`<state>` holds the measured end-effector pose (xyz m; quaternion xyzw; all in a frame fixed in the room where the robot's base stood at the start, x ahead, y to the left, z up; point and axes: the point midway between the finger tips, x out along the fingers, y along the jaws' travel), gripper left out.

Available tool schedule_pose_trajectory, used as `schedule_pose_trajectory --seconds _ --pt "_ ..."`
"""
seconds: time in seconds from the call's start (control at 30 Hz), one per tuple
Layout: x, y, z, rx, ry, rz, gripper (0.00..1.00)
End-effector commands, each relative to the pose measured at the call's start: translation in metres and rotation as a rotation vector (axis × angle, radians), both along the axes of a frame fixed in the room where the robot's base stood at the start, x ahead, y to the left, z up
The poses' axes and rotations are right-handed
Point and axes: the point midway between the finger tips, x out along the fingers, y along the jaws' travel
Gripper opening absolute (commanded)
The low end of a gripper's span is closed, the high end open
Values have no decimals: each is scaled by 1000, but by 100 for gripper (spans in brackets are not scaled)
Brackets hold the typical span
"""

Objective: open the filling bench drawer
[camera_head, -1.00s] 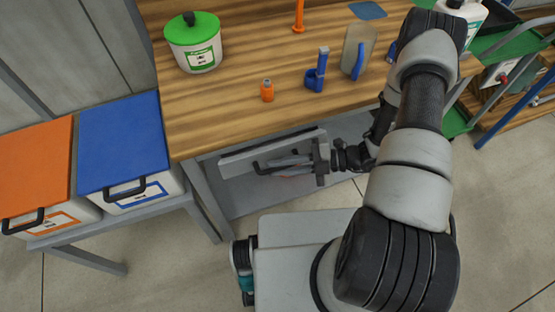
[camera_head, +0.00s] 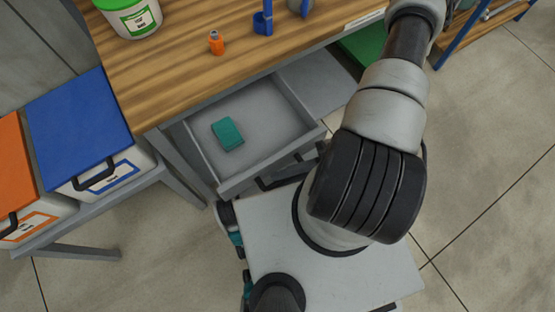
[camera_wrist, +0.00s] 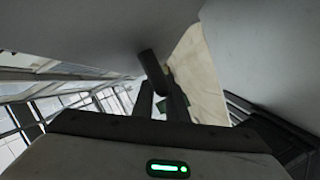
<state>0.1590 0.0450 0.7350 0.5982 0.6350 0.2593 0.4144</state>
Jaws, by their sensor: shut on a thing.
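The filling bench drawer (camera_head: 264,113) is pulled well out from under the wooden bench top, and its grey inside shows. A teal block (camera_head: 227,133) lies in it. My gripper (camera_head: 282,178) is low at the outer side of the drawer front (camera_head: 270,162), partly hidden by my arm. In the wrist view my gripper (camera_wrist: 161,98) is shut around the dark bar handle (camera_wrist: 151,66), beside a large grey surface. The exact grip is hard to make out there.
The bench top (camera_head: 165,70) carries an orange bottle (camera_head: 216,43), a blue holder (camera_head: 263,20) and a green-and-white tub (camera_head: 132,18). Blue-lidded (camera_head: 82,125) and orange-lidded (camera_head: 12,170) bins stand at left. Bare floor lies at right.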

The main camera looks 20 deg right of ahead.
Motion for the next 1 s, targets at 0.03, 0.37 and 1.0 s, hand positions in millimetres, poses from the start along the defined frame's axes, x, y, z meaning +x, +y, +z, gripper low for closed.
schedule_pose_trajectory --seconds 0.03,0.37,1.0 --pt "-3 -1 0 1 1 -1 0" --pt "-6 -3 0 0 -2 0 0" --pt "-6 -3 0 0 -1 0 20"
